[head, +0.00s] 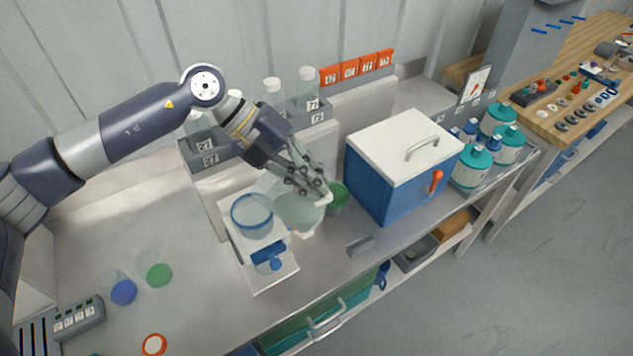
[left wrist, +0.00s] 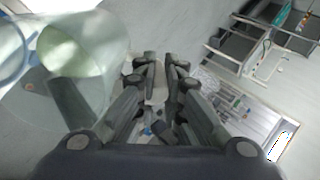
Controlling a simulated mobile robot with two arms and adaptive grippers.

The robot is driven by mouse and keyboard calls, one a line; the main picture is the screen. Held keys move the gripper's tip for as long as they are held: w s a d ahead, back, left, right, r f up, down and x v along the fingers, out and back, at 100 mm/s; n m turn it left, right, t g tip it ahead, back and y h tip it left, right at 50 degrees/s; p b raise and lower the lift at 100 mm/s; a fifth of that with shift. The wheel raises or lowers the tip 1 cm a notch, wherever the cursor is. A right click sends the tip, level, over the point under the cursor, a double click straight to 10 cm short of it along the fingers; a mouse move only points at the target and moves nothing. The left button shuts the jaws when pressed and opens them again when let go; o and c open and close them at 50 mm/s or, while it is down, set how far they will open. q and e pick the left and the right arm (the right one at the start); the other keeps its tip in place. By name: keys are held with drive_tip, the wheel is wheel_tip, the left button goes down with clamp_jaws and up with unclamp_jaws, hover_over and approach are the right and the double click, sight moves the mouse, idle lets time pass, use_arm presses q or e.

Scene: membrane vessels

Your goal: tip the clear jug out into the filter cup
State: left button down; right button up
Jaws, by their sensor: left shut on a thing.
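The clear jug (head: 298,212) is pale green and see-through. My left gripper (head: 318,192) is shut on it at its right side and holds it close beside the filter cup. The jug looks tilted, its clear part leaning left towards the cup; I cannot tell whether anything is flowing. The filter cup (head: 252,216) seems to be the round blue-rimmed vessel on the white stand. In the left wrist view the jug (left wrist: 95,60) fills the left side, next to my nearly closed fingers (left wrist: 160,75). A blue rim shows at that view's left edge. My right gripper is not in view.
A green cup (head: 339,196) stands just right of the jug, before a blue cool box (head: 392,178) with a white lid. Racked bottles (head: 272,92) stand behind. The bench's left middle is clear.

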use_arm(q)
drive_tip(key=shift+a+h, duration=0.4)
drive_tip(key=shift+h, duration=0.1)
drive_tip(key=shift+s+a+f+h, duration=0.1)
drive_tip(key=shift+s+a+h, duration=0.1)
drive_tip(key=shift+a+h, duration=0.5)
drive_tip(key=shift+w+a+r+h+b, duration=0.2)
drive_tip(key=shift+h+b, duration=0.2)
drive_tip(key=shift+b, duration=0.35)
drive_tip(key=shift+w+a+r+h+b, duration=0.2)
drive_tip(key=shift+r+h+b, duration=0.25)
drive_tip(key=shift+b, duration=0.3)
drive_tip(key=shift+s+a+r+g+h+b, duration=0.1)
drive_tip(key=shift+a+r+g+h+b, duration=0.25)
drive_tip(key=shift+a+h+b, duration=0.35)
drive_tip(key=shift+w+a+r+h+b, duration=0.2)
drive_tip(key=shift+a+r+h+b, duration=0.25)
drive_tip(key=shift+b, duration=0.6)
drive_tip(key=w+a+r+g+h+b, duration=0.1)
drive_tip(key=a+g+h+b, duration=0.1)
drive_tip(key=a+h+b, duration=0.5)
drive_tip(key=shift+w+a+r+h+b, duration=0.2)
drive_tip(key=shift+a+r+h+b, duration=0.35)
drive_tip(key=shift+b, duration=2.3)
